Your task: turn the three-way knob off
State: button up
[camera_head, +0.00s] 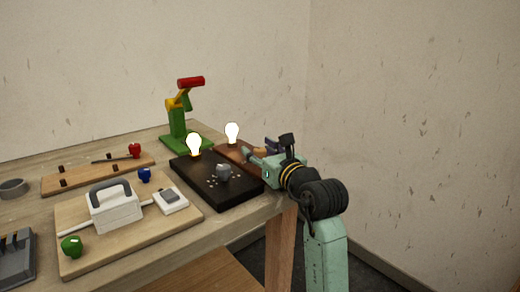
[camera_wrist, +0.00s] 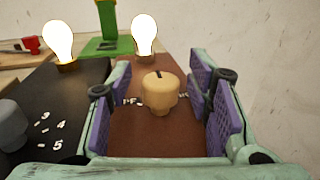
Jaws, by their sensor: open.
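A tan knob (camera_wrist: 158,92) with a dark slot mark on top stands on a reddish-brown board (camera_wrist: 135,135). Pale lettering beside it is partly hidden and not fully readable. My gripper (camera_wrist: 160,108) is open, its purple-padded fingers on either side of the knob; I cannot tell whether either touches it. In the head view my gripper (camera_head: 260,153) is over the brown board and covers much of it. A lit bulb (camera_wrist: 145,34) stands at the back of this board, and shows in the head view (camera_head: 232,132).
A black board (camera_head: 225,194) beside it carries a grey knob (camera_head: 223,171), numbered marks and another lit bulb (camera_head: 194,144). A green stand (camera_head: 178,125) with a red top is behind. A wooden board (camera_head: 90,255) with a white handled block (camera_head: 115,208) lies nearer the front.

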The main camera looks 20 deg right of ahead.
grip_shut()
dwell(0.7)
jog(key=shift+d+n+y, duration=0.1)
jog(key=shift+n+y, duration=0.2)
jog(key=shift+y, duration=0.2)
jog(key=n+g+y, duration=0.1)
jog(key=n+y, duration=0.1)
jog(key=y, duration=0.1)
jog(key=shift+n+y+b, duration=0.3)
jog(key=shift+y+b, duration=0.1)
jog(key=n+g+y, duration=0.2)
jog(key=y, duration=0.1)
jog(key=shift+n+g+y+b, duration=0.3)
jog(key=shift+n+g+y, duration=0.1)
jog(key=n+g+y, duration=0.3)
jog(key=g, duration=0.1)
jog(key=shift+r+n+y, duration=0.1)
jog(key=shift+n+y, duration=0.2)
jog(key=shift+n+g+y+p, duration=0.3)
jog(key=shift+n+g+y, duration=0.25)
jog(key=shift+g, duration=0.35)
jog(key=shift+n+g, duration=0.25)
jog(key=shift+g, duration=0.05)
